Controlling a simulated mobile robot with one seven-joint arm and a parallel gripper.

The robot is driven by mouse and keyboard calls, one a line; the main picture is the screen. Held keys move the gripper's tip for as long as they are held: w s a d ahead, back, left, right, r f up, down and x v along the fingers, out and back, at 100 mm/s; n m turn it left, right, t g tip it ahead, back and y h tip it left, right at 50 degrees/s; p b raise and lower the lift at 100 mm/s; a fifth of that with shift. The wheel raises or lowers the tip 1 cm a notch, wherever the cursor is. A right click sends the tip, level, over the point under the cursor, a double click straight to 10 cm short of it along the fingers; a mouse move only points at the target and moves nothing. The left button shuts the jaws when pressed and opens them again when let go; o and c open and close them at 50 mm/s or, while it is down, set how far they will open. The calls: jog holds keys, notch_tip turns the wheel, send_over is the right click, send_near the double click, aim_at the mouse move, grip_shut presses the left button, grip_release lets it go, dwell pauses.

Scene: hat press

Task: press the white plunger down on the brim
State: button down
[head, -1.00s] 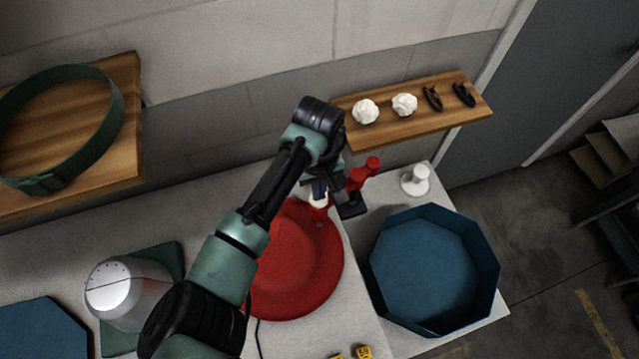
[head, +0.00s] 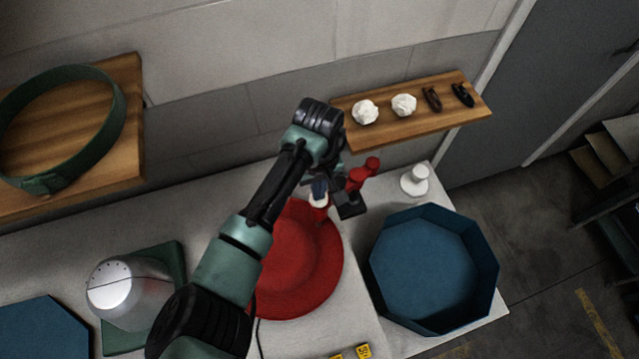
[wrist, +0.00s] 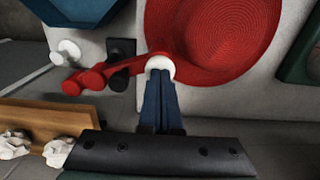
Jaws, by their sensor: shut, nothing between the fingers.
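The red hat (head: 295,265) lies on the pale table, its wide brim (wrist: 215,75) reaching to a red press with a black base (head: 350,205). The white plunger (wrist: 160,66) is at the end of the press's red arm (wrist: 120,70), over the brim's edge. It also shows in the head view (head: 319,201). My gripper (wrist: 160,79) is shut and empty, its blue fingertips at the plunger's top, overlapping it in the wrist view. I cannot tell whether they touch, or whether the plunger's underside meets the brim.
A blue octagonal tray (head: 435,270) and a white knobbed piece (head: 415,180) stand right of the press. A wooden shelf (head: 400,130) with small ornaments hangs behind. A steamer-like metal pot (head: 128,290) is at left.

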jog(key=shift+s+r+p, duration=0.1)
jog(key=shift+r+p, duration=0.65)
jog(key=shift+p, duration=0.3)
notch_tip(320, 180, up, 9)
jog(key=p, duration=0.6)
jog(key=shift+p, duration=0.4)
jog(key=shift+r, duration=0.1)
